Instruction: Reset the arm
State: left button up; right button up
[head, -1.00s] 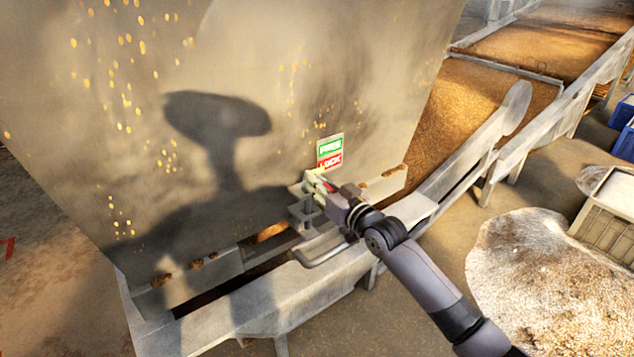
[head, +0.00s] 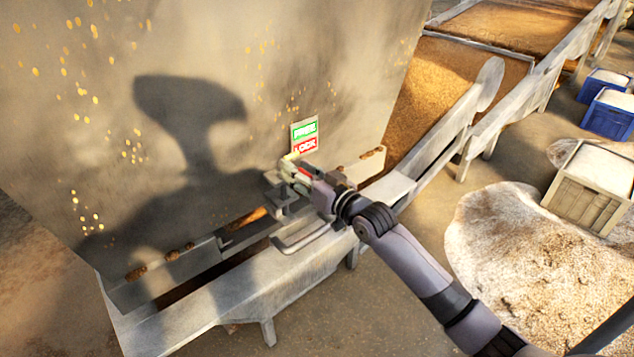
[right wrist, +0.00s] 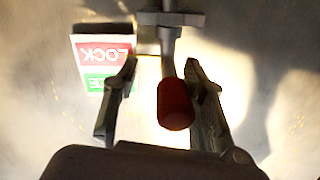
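My right gripper (head: 290,168) is at the metal latch on the big grey panel, just below the green and red FREE/LOCK sign (head: 304,136). In the right wrist view its two fingers (right wrist: 160,100) are spread apart. A red-tipped handle (right wrist: 175,104) on a metal rod is between them, close to the right finger and clear of the left one. The sign (right wrist: 102,62) shows upside down and mirrored there, behind the left finger. The left gripper does not show.
A metal trough frame (head: 200,306) runs along the panel's foot. Grain beds (head: 445,85) lie behind at the upper right. A pale grain heap (head: 520,265), a full crate (head: 590,190) and blue bins (head: 608,115) stand on the floor at the right.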

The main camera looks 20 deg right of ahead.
jog(key=v, duration=1)
jog(key=d+f+m+g+h, duration=0.1)
jog(key=d+f+h, duration=0.1)
jog(key=f, duration=0.7)
jog(key=d+f+m+g+h, duration=0.1)
jog(key=d+f+g, duration=0.15)
jog(key=f, duration=0.75)
jog(key=s+d+f+g+h, duration=0.15)
jog(key=s+f, duration=0.35)
jog(key=f, duration=0.6)
jog(key=s+d+f+g+h, duration=0.1)
jog(key=s+f+g, duration=0.1)
jog(key=s+f, duration=0.65)
jog(key=s+a+f+n+g, duration=0.1)
jog(key=s+f+g, duration=0.2)
jog(key=s+f, duration=0.65)
jog(key=s+a+f+g, duration=0.2)
jog(key=s+f, duration=0.6)
jog(key=f, duration=0.2)
jog(key=s+a+f+g, duration=0.2)
jog(key=s+f, duration=0.1)
jog(key=s, duration=0.7)
jog(key=s+a+f+n+g, duration=0.1)
jog(key=s+f+g, duration=0.1)
jog(key=s, duration=0.7)
jog(key=shift+s+a+f+n+h, duration=0.3)
jog(key=shift+s+a+f+h, duration=0.1)
jog(key=shift+f, duration=0.15)
jog(key=shift+c, duration=0.4)
